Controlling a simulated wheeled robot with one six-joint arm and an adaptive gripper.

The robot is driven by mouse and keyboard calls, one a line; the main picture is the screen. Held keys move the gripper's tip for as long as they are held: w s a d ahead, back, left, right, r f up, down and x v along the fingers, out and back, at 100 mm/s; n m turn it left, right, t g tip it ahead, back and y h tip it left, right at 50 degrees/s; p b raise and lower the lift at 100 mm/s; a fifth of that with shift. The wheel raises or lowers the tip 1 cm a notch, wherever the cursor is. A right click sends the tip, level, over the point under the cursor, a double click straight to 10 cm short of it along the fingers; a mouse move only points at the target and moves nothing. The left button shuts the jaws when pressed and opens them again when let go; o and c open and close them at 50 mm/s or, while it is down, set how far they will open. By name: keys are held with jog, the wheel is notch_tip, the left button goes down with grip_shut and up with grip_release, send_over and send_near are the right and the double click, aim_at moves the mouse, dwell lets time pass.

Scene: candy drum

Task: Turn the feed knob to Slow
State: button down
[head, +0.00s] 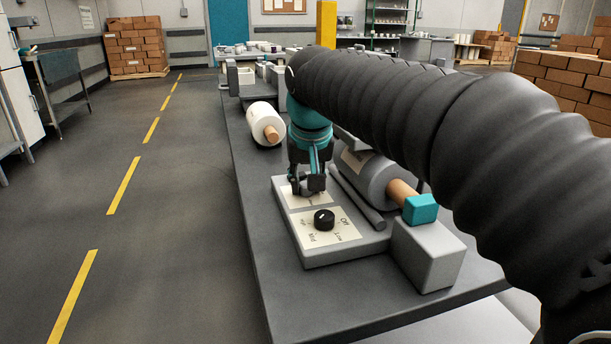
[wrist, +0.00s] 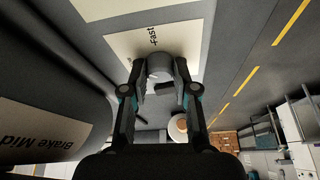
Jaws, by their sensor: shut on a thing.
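My gripper (head: 308,187) points down over the far label plate (head: 291,199) of the grey control box (head: 346,249). In the wrist view its fingers (wrist: 160,88) are closed around the feed knob (wrist: 159,70), one on each side. The word "Fast" shows on the white plate (wrist: 125,48) beside that knob; other words there are hidden. The knob's pointer cannot be made out, so its setting cannot be told. In the head view my gripper hides most of this knob.
A black knob (head: 324,219) with Off, Low, Mid and High marks sits on the near plate. A grey roller (head: 375,182) with a wooden end lies right of the box. A teal block (head: 420,209) tops a grey housing (head: 428,250). A white roll (head: 263,120) lies beyond.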

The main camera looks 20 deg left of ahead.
jog(key=shift+n+y+p, duration=0.4)
jog(key=shift+n, duration=0.7)
jog(key=c, duration=0.9)
grip_release()
jog(key=shift+g, duration=0.3)
jog(key=shift+r, duration=0.1)
jog(key=shift+v, duration=3.7)
